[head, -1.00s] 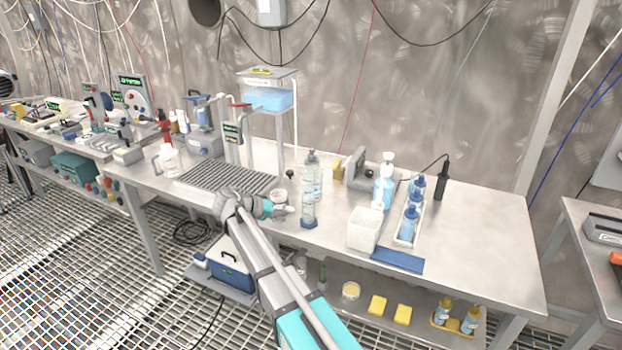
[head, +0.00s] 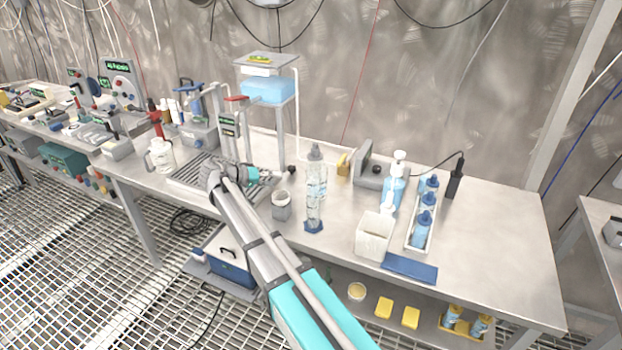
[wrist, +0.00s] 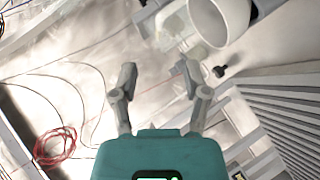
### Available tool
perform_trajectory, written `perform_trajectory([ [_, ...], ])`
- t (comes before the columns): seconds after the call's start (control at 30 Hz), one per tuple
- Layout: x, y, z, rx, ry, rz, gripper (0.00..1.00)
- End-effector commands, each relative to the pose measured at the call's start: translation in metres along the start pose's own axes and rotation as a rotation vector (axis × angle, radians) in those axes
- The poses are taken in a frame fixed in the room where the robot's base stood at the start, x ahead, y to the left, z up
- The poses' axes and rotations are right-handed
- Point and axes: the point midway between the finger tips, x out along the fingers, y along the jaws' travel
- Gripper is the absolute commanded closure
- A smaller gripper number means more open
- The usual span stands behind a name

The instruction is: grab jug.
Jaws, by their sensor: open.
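A white jug (head: 160,156) with a side handle stands upright on the left part of the steel bench in the head view, left of the slatted drain rack. My gripper (head: 273,175) is over the right end of the rack, well to the right of the jug and apart from it. In the wrist view my gripper (wrist: 160,72) has its two fingers spread with nothing between them. A pale round-mouthed vessel (wrist: 222,16) is cut off at the top of the wrist view, beyond the fingertips; I cannot tell which vessel it is.
A small grey cup (head: 281,205) and a clear cylinder (head: 314,205) stand right of my gripper. A tank stand (head: 267,92) rises behind. A white bin (head: 374,236) and a bottle tray (head: 421,222) sit further right. The bench's right end is clear.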

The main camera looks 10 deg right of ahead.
Motion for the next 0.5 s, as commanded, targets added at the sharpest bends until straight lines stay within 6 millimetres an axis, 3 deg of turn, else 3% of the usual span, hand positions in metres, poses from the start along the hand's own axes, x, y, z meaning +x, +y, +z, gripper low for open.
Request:
perform_trajectory([
  [0.5,-0.0007,-0.0030,0.0009,-0.003,0.007,-0.004,0.40],
])
